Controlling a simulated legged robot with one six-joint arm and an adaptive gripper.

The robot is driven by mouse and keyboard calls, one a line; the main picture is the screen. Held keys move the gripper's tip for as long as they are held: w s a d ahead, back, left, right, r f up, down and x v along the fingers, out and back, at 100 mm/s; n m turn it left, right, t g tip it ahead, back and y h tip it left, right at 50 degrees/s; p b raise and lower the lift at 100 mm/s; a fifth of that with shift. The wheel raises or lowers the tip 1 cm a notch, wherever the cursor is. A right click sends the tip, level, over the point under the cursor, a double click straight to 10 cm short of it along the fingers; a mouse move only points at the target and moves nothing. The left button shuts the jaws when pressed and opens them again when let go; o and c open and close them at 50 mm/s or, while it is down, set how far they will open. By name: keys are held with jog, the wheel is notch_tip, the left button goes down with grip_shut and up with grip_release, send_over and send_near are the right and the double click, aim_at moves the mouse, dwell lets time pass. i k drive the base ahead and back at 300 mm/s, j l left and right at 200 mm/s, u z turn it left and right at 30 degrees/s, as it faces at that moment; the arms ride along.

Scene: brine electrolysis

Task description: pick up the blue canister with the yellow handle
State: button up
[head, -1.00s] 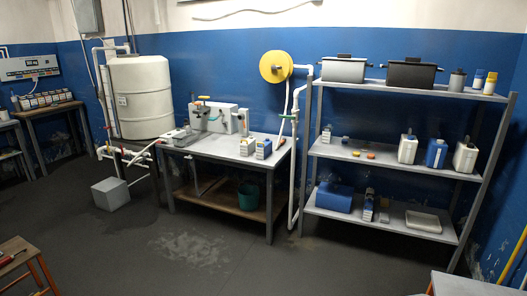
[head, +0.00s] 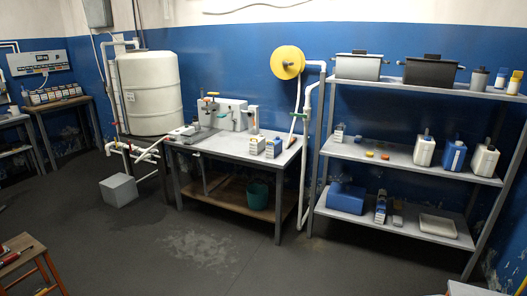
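A blue canister (head: 454,157) stands upright on the middle shelf of the grey rack at the right. It has a pale label and a small top part; I cannot make out a yellow handle at this size. It stands between two white canisters, one on its left (head: 424,151) and one on its right (head: 484,160). A larger blue container (head: 346,199) lies on the bottom shelf at the left. My gripper is not in view.
The grey rack (head: 392,163) stands against the blue wall. A workbench (head: 225,149) with equipment is left of it. A white tank (head: 149,93) stands further left. A grey box (head: 118,190) is on the floor. The middle floor is clear.

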aim_at(273, 149)
jog(key=i, duration=3.15)
jog(key=i+u, duration=0.15)
jog(key=i, duration=0.5)
jog(key=i+l+u, duration=0.15)
jog(key=i, duration=0.45)
